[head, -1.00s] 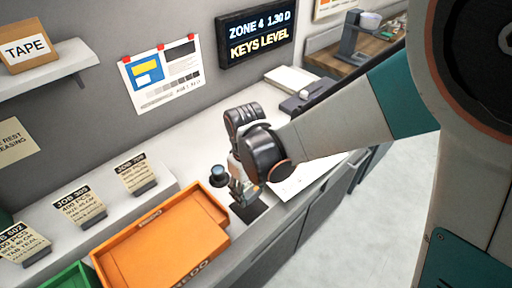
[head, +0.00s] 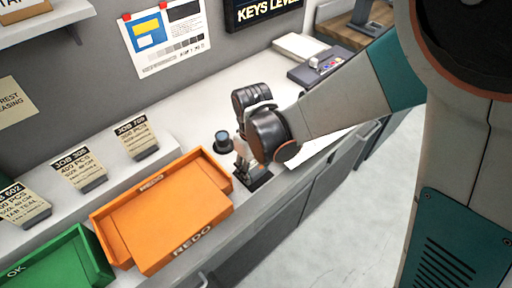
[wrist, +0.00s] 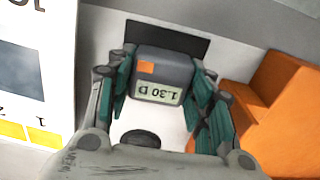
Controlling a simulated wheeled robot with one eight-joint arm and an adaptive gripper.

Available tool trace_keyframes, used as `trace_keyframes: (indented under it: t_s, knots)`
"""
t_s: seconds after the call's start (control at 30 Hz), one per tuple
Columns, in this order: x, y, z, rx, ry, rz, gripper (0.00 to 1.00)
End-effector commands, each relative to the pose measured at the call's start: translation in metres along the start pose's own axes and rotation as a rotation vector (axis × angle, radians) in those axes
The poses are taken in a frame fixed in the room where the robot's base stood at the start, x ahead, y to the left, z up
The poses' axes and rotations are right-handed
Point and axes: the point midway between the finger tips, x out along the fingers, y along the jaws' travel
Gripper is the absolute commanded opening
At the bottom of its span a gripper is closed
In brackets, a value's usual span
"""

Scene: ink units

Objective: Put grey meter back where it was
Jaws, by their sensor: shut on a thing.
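The grey meter (wrist: 163,75) has an orange button and a display reading 1.30 D. In the wrist view it sits between the two fingers of my gripper (wrist: 163,92), which is shut on it. A black pad (wrist: 165,37) shows just behind the meter, partly covered by it. In the head view my gripper (head: 246,172) points down at the black pad (head: 258,183) on the white counter, beside the orange tray. There the meter is mostly hidden by the fingers. I cannot tell whether it touches the pad.
The orange REDO tray (head: 187,255) stands close left of my gripper, with a green OK tray (head: 62,266) farther left. A printed white sheet (wrist: 30,70) lies on the other side. Job cards (head: 137,140) stand on a ledge behind. The counter's front edge is near.

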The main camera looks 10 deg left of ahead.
Motion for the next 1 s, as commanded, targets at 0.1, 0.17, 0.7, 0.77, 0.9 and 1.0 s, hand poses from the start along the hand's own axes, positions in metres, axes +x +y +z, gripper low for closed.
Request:
trace_keyframes:
  t_s: [0.1,0.17,0.7,0.77,0.9,1.0]
  knots:
    - [0.001,0.000,0.000,0.000,0.000,0.000,0.68]
    - [0.001,0.000,0.000,0.000,0.000,0.000,0.68]
    - [-0.026,0.000,0.001,0.000,0.000,0.000,0.68]
    - [-0.037,0.000,0.000,0.000,0.000,0.000,0.68]
    - [-0.064,0.000,0.000,0.000,0.000,0.000,0.68]
    - [-0.082,0.000,0.000,0.000,0.000,0.000,0.68]
